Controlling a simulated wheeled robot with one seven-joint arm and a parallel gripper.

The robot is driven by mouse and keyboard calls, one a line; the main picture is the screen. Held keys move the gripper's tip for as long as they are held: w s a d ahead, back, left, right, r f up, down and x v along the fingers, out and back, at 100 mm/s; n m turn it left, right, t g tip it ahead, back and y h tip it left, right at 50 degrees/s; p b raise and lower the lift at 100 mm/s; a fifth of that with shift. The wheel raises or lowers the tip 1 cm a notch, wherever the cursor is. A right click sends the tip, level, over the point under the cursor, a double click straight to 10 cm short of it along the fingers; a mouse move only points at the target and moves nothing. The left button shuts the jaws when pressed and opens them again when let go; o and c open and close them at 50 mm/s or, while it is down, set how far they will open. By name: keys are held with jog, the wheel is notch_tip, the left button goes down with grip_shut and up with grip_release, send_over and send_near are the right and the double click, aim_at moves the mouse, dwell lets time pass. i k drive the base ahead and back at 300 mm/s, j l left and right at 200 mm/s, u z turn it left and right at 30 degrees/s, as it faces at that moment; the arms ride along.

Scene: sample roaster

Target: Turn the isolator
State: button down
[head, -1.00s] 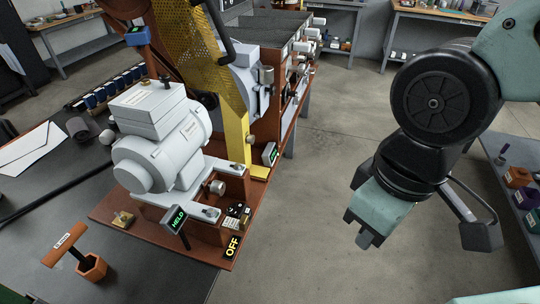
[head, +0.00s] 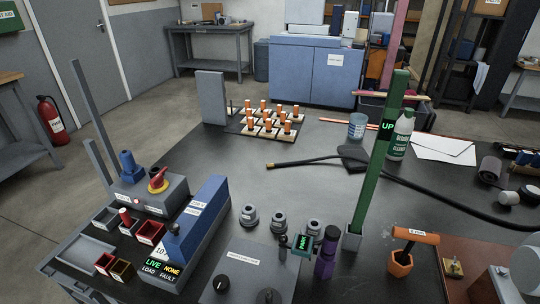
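A red rotary handle on a yellow plate, which looks like the isolator (head: 158,181), sits on top of a grey box (head: 174,196) at the left of the dark bench. A small light shows on the box's front, and a blue plug-like piece (head: 128,164) stands beside the handle. The exact angle of the handle is hard to read. In front, a small display (head: 162,268) reads LIVE and NONE above LOAD and FAULT. My gripper is not in view, so its state does not show.
Red bins (head: 150,233) and a blue-topped unit (head: 207,208) crowd the front of the isolator box. A green upright post marked UP (head: 381,150) rises at the right. A board of orange pegs (head: 270,122) stands behind.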

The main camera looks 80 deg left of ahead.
aim_at(157, 181)
jog(key=u, duration=0.85)
jog(key=k+u, duration=0.1)
jog(key=u, duration=0.35)
jog(key=j+u, duration=0.1)
jog(key=u, duration=1.2)
jog(key=j+u, duration=0.1)
jog(key=u, duration=0.35)
jog(key=i+j, duration=0.25)
jog(key=i+j+u, duration=0.1)
jog(key=i+j, duration=0.15)
jog(key=i, duration=0.25)
jog(key=i+j, duration=0.2)
jog(key=i, duration=0.15)
